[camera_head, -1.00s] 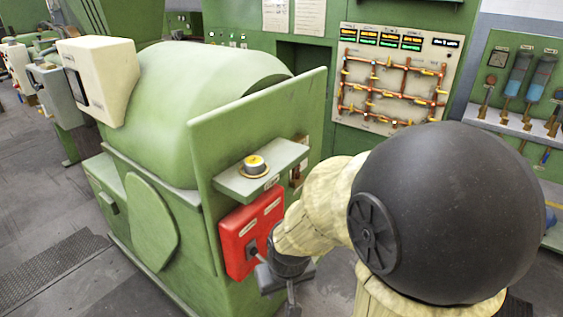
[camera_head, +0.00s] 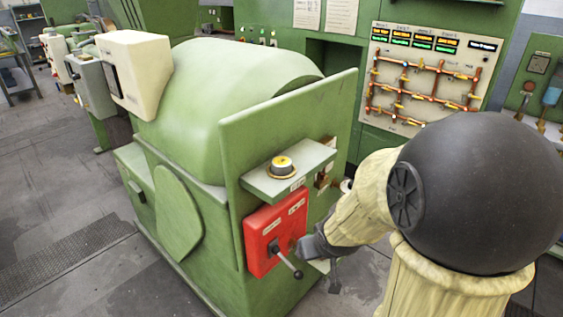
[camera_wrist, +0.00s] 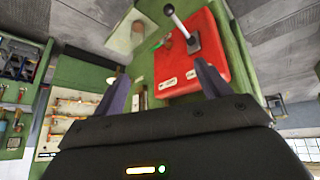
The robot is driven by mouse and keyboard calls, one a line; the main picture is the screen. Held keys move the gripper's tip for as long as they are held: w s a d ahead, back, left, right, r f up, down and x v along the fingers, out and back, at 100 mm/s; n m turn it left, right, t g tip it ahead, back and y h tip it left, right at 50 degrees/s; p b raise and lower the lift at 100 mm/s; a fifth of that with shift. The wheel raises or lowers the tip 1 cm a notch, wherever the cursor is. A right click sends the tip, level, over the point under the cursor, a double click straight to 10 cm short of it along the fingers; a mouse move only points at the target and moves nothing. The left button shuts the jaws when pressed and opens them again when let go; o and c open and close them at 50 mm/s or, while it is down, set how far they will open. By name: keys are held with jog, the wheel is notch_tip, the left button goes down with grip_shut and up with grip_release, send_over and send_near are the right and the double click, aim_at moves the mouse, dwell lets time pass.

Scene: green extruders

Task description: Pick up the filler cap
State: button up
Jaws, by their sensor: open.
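My gripper (camera_head: 325,262) is below and right of the shelf, beside a red box (camera_head: 275,234) with a lever, and apart from the cap. In the wrist view my gripper (camera_wrist: 161,70) shows two spread fingers with nothing held between them. The red box (camera_wrist: 190,60) lies beyond them. I cannot make out the cap for certain in the wrist view.
The red box's lever (camera_head: 288,262) sticks out close to my gripper. An upright green plate (camera_head: 240,150) stands behind the shelf. A valve panel (camera_head: 425,85) is on the wall behind. The grey floor (camera_head: 75,200) at left is open.

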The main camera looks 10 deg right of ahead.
jog(key=w+d+r+t+p, duration=0.1)
jog(key=w+d+r+t, duration=0.15)
jog(key=w+r, duration=0.2)
jog(key=n+t+y+p, duration=0.4)
jog(key=t+y, duration=0.1)
jog(key=y, duration=0.2)
send_near(280, 160)
jog(key=s+d, duration=0.3)
jog(key=s, duration=0.2)
jog(key=shift+s+a+r+t, duration=0.15)
jog(key=shift+a+r+t, duration=0.15)
jog(key=shift+r, duration=0.1)
jog(key=p+x, duration=0.4)
jog(key=x, duration=0.7)
jog(key=shift+a, duration=0.2)
jog(key=shift+w+a+f, duration=0.15)
jog(key=shift+w+f, duration=0.05)
jog(key=shift+w, duration=0.25)
